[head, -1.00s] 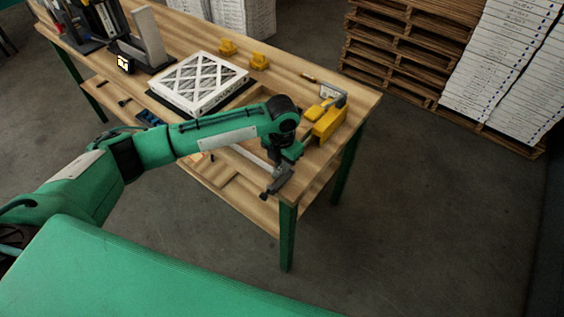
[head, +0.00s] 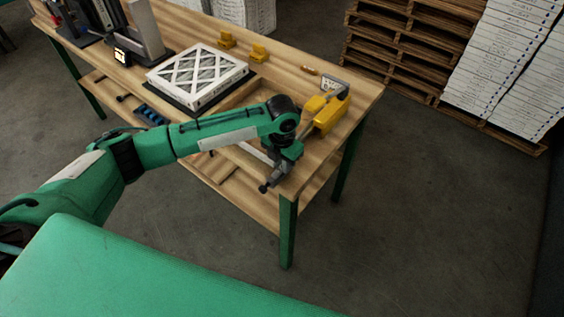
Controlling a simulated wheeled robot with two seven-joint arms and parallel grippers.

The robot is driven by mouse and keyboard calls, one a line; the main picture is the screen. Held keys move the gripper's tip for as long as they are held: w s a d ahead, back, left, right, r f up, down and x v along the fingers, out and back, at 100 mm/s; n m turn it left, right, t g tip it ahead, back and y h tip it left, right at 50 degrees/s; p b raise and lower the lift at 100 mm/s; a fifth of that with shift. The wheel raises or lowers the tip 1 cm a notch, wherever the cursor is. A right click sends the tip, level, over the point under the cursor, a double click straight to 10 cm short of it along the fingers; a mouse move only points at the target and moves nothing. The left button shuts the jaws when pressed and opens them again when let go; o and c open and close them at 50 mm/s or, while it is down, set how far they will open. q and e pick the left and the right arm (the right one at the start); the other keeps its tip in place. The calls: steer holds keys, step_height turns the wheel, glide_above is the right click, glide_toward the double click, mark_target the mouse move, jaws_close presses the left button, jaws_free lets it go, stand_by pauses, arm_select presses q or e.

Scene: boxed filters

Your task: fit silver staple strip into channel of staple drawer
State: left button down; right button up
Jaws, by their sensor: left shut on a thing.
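My left gripper (head: 272,180) is over the table's front right corner, pointing down and toward the front edge. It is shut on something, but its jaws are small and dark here. A thin silver bar (head: 253,151) runs from under my forearm to the gripper; it looks like the staple strip, but I cannot tell for sure. A yellow stapler (head: 328,116) with a grey part sits behind and right of the gripper, near the table's right edge. I cannot make out the drawer's channel. My right gripper is out of view.
A white filter (head: 198,76) lies on a dark mat on the wooden table (head: 290,70). Dark and grey holders (head: 144,30) stand at the far left. Pallets (head: 400,40) and stacked boxes (head: 505,65) are beyond the table.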

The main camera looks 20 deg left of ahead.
arm_select(q)
steer(key=shift+p, duration=0.3)
stand_by(0.6)
steer(key=shift+p, duration=0.3)
stand_by(0.6)
steer(key=shift+f, duration=0.6)
steer(key=c, duration=1.7)
jaws_free()
steer(key=shift+r, duration=0.1)
